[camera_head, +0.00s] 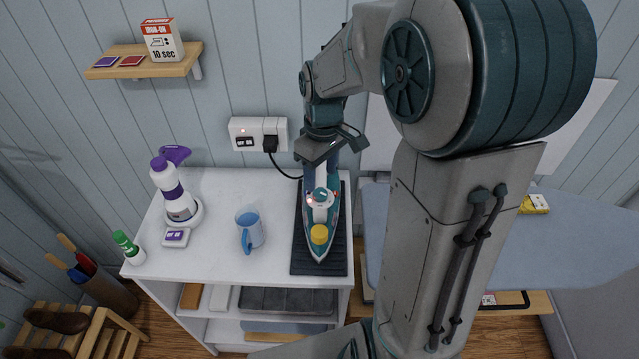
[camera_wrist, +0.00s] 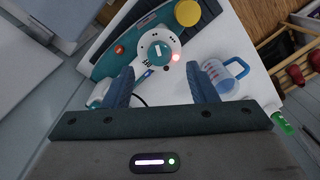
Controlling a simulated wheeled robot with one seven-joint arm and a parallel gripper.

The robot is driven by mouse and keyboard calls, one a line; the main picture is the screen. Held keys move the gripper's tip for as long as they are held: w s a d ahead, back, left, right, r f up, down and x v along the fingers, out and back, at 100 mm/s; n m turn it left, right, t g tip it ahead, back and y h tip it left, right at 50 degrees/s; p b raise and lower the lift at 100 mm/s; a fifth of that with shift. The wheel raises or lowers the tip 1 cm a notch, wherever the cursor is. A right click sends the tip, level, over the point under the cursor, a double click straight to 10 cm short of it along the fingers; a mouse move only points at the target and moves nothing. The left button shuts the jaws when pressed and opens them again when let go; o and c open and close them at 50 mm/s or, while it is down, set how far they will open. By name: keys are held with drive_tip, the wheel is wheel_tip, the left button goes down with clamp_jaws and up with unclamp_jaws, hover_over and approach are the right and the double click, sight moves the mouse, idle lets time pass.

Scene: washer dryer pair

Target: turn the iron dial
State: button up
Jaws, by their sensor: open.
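The teal and white iron (camera_head: 320,228) lies on a dark ribbed mat (camera_head: 304,262) on the white cabinet top, its tip toward the front. Its round teal dial (camera_head: 321,197) with a pale pointer sits on the body. The dial also shows in the wrist view (camera_wrist: 156,51), a little beyond the fingertips. A red light glows beside the dial, and a yellow cap (camera_head: 319,234) is near the tip. My gripper (camera_wrist: 161,80) is open and empty, its two blue fingers spread apart over the rear of the iron. In the head view my wrist hides the rear of the iron.
A blue measuring jug (camera_head: 249,230) stands left of the mat. The wall socket (camera_head: 258,133) holds a black plug with a cord. An ironing board (camera_head: 590,240) is at right.

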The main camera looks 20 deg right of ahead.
sight(320, 192)
wheel_tip(320, 192, down, 5)
drive_tip(key=shift+s+a+r, duration=0.1)
idle(0.3)
drive_tip(key=c, duration=1)
drive_tip(key=shift+m, duration=0.3)
drive_tip(key=m+b, duration=0.2)
drive_tip(key=m, duration=0.3)
drive_tip(key=shift+b, duration=0.35)
drive_tip(key=m+b, duration=0.1)
drive_tip(key=m, duration=0.5)
drive_tip(key=shift+b, duration=0.3)
drive_tip(key=shift+m, duration=0.3)
